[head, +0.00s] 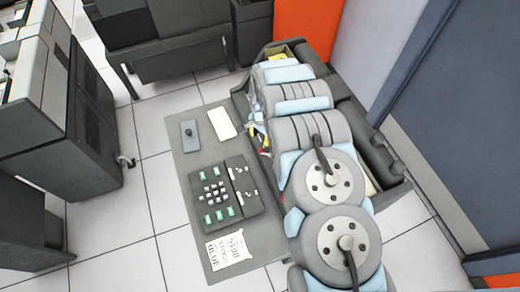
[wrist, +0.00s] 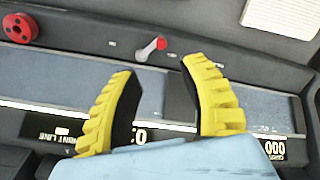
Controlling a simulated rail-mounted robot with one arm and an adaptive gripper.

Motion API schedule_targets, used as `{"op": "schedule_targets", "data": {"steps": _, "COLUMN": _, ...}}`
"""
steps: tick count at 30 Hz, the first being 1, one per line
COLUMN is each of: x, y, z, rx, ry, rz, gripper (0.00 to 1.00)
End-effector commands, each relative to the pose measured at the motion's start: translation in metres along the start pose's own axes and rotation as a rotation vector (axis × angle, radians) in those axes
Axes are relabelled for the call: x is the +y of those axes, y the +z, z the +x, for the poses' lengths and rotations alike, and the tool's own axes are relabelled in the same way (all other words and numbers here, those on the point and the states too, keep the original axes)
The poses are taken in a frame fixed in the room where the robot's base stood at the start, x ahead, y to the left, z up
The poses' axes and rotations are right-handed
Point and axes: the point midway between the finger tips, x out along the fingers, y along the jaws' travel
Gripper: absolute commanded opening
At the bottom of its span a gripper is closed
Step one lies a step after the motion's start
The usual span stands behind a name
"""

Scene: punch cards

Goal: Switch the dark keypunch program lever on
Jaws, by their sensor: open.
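In the wrist view, a small lever (wrist: 151,49) with a grey shaft and a red tip stands on a dark panel. It leans up and to the right and may be the program lever; no label is readable. My gripper (wrist: 158,72) has yellow fingers with black pads, wide apart with nothing between them. The lever lies just beyond the fingertips, between their directions, and they look apart from it. In the head view, my arm covers much of the dark keypunch (head: 398,183), and the lever cannot be made out there.
A red round knob (wrist: 20,28) is left of the lever, and a pale ribbed pad (wrist: 283,14) is at upper right. In the head view, a keyboard (head: 222,197), a printed card (head: 228,250) and a white card stack (head: 222,122) lie on the grey desk (head: 190,165).

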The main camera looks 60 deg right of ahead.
Motion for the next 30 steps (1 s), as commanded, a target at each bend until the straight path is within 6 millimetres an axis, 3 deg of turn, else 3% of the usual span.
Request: {"op": "schedule_targets", "data": {"steps": 30, "x": -0.001, "y": 0.0, "z": 0.079, "rx": 0.0, "ry": -0.002, "rz": 0.001, "gripper": 0.43}}
